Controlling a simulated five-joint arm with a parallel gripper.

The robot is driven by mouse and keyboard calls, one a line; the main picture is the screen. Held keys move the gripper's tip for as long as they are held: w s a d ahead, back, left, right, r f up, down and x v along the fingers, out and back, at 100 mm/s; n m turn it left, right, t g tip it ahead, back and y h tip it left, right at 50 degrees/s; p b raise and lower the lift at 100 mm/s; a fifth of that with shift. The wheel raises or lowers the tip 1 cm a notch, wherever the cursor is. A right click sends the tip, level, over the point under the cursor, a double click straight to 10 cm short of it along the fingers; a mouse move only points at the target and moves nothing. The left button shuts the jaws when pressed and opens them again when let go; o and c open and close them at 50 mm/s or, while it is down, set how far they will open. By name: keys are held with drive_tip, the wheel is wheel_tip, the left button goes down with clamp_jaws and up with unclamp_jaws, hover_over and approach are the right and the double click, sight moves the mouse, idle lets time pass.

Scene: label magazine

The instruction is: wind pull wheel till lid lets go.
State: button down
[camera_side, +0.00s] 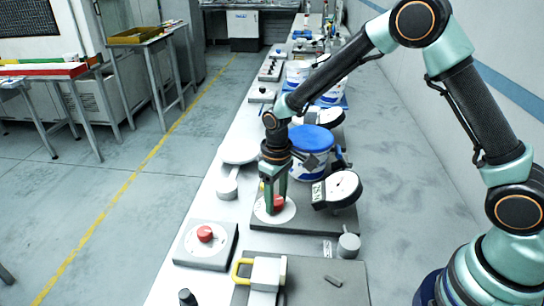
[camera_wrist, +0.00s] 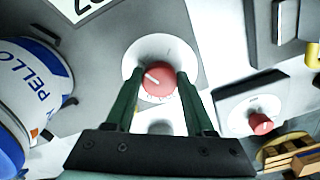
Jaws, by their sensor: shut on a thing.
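The pull wheel is a red knob (camera_side: 279,203) on a white round dial plate (camera_side: 262,214), set on a grey base. My gripper (camera_side: 272,207) points down with its green fingers on either side of this knob, shut on it. In the wrist view the knob (camera_wrist: 158,82) sits between the fingertips, its white mark pointing to the upper left. The blue lid (camera_side: 311,136) sits on a white tub (camera_side: 307,170) behind my gripper; no gap under it can be made out. The tub (camera_wrist: 40,80) also shows at the left of the wrist view.
A round gauge (camera_side: 344,186) with a "75 N" tag stands right of the knob. A second red knob (camera_side: 205,234) on its own grey plate is nearer the front. A white-and-yellow-handled item (camera_side: 267,272) stands at the front. More fixtures line the bench behind.

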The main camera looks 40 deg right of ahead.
sight(276, 200)
drive_tip(key=shift+m, duration=0.3)
drive_tip(key=shift+c, duration=1.3)
unclamp_jaws()
wheel_tip(276, 200, up, 12)
drive_tip(key=shift+r, duration=0.1)
